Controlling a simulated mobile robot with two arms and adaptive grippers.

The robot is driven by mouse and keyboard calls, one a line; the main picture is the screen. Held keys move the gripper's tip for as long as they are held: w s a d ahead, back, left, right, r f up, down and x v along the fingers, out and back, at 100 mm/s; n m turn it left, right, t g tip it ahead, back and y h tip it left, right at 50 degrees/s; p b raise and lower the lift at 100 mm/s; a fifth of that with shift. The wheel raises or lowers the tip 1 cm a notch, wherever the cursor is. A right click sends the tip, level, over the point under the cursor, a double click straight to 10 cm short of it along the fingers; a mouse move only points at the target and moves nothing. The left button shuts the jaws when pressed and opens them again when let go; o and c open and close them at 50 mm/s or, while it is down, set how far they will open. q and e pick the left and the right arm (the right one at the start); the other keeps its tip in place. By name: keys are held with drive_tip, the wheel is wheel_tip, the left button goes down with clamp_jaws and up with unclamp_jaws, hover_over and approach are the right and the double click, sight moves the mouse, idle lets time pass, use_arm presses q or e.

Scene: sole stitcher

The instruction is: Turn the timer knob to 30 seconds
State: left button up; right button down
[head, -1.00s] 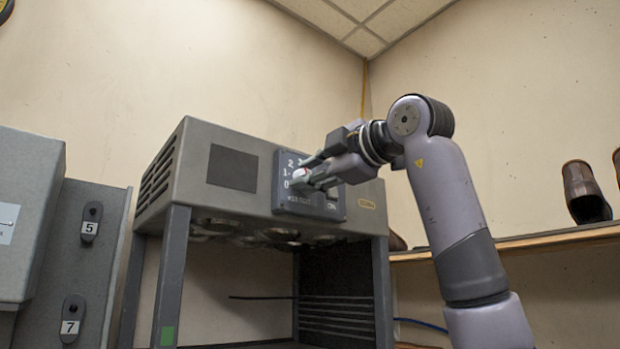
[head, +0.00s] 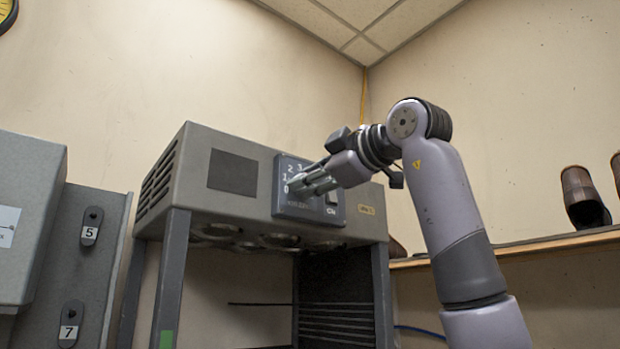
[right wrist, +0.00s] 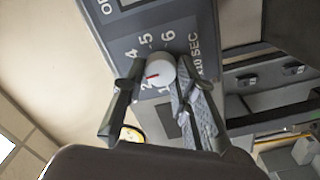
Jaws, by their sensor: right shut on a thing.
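The timer knob (right wrist: 163,66) is white and round with a red pointer line, seen in the right wrist view on a grey dial plate (right wrist: 203,22) marked with digits and "x10 SEC". The red line points left in that view, toward the low digits by the left finger; I cannot tell the exact mark. My right gripper (right wrist: 158,78) is shut on the knob, one finger on each side. In the head view my right gripper (head: 308,183) is at the dial panel (head: 292,211), its fingers hiding the knob. My left gripper is not in view.
The panel is on the front of a grey machine (head: 190,208) with legs and an open bay below. A switch (head: 332,198) sits right of the dial. Grey cabinets (head: 35,200) stand left; a wooden shelf (head: 530,246) with brown shoes (head: 583,198) is right.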

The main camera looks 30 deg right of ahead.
drive_tip(key=c, duration=1.3)
unclamp_jaws()
drive_tip(key=s, duration=0.8)
drive_tip(key=s+d, duration=0.1)
drive_tip(key=s, duration=0.3)
drive_tip(key=shift+f, duration=0.1)
